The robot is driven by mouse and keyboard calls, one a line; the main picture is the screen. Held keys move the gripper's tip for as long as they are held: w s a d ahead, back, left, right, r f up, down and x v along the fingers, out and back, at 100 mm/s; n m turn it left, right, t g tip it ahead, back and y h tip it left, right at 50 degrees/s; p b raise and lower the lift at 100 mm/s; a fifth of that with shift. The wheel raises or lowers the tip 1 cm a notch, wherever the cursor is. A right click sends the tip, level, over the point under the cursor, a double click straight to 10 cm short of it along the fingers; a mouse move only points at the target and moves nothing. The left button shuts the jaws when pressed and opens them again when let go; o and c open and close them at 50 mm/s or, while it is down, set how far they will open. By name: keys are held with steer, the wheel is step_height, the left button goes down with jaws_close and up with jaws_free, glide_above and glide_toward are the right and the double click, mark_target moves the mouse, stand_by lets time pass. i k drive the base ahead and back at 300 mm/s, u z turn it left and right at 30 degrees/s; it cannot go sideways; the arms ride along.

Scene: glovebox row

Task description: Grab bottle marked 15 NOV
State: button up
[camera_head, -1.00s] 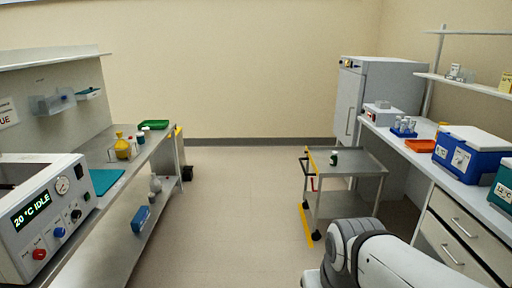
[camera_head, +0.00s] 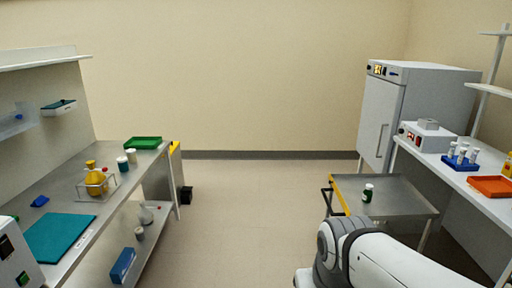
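A small dark green bottle with a white label (camera_head: 367,193) stands upright on the grey top of a cart (camera_head: 405,197) at the right. Its label is too small to read. Two more bottles stand on the left bench: a teal one with a white cap (camera_head: 122,164) and a whitish one (camera_head: 131,156). No date can be read on either. A small pale container (camera_head: 139,233) is on the shelf below. My arm shows at the lower right, in front of the cart. My gripper is out of view.
The left bench holds a yellow flask (camera_head: 95,180), a green tray (camera_head: 143,143) and a teal mat (camera_head: 58,238). The right bench holds a blue tube rack (camera_head: 461,162) and an orange tray (camera_head: 491,186). A grey cabinet (camera_head: 381,118) stands behind the cart. The middle floor is clear.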

mark_target(367, 196)
steer(key=z, duration=0.3)
steer(key=i, duration=1.55)
steer(key=z, duration=0.65)
steer(key=i, duration=1.3)
steer(key=z, duration=0.4)
